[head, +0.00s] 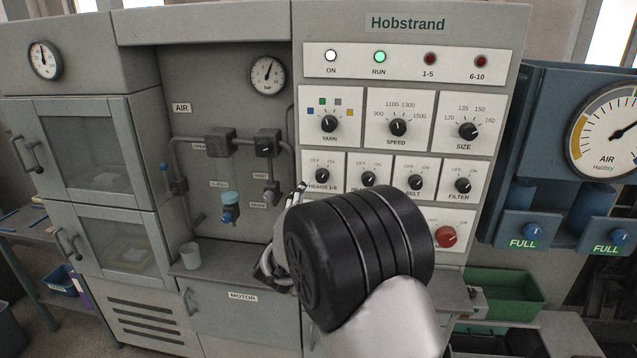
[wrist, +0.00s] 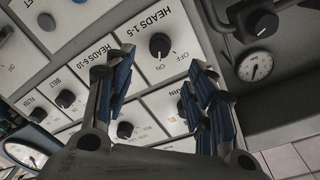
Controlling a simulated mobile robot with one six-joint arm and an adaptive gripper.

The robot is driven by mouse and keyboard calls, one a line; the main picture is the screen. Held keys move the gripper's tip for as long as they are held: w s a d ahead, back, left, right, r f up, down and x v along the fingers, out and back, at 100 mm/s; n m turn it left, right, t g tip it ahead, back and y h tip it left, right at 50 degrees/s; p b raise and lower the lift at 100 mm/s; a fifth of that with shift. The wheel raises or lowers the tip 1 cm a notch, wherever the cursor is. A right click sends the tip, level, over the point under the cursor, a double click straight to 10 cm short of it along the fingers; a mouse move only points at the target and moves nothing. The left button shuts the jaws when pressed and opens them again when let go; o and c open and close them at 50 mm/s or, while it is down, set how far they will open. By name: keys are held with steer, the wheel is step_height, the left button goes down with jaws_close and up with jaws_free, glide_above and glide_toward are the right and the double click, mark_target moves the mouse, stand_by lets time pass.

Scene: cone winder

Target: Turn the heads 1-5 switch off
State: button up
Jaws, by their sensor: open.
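The heads 1-5 switch (head: 322,175) is a small black knob on a white plate, at the left of the lower switch row. In the wrist view the heads 1-5 knob (wrist: 160,45) shows clearly, with OFF and ON printed beside it; its pale mark looks turned toward ON. My gripper (wrist: 160,65) is open and empty, its blue-padded fingers on either side of the view, with the knob seen beyond the gap between them. I see no contact. In the head view my gripper (head: 284,228) is largely hidden behind my black wrist joint.
The heads 6-10 knob (wrist: 98,73) is close beside one finger in the wrist view. The yarn knob (head: 329,123) sits just above the switch row. The belt (head: 415,182) and filter (head: 462,185) knobs lie right. The green RUN lamp (head: 380,57) is lit; the 1-5 lamp (head: 430,59) looks dark red.

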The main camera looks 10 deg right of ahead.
mark_target(320, 179)
steer(key=x, duration=1)
steer(key=shift+w+r+b, duration=0.1)
steer(key=shift+w+b, duration=0.15)
steer(key=shift+b, duration=0.05)
steer(key=shift+c, duration=0.5)
steer(key=c, duration=1)
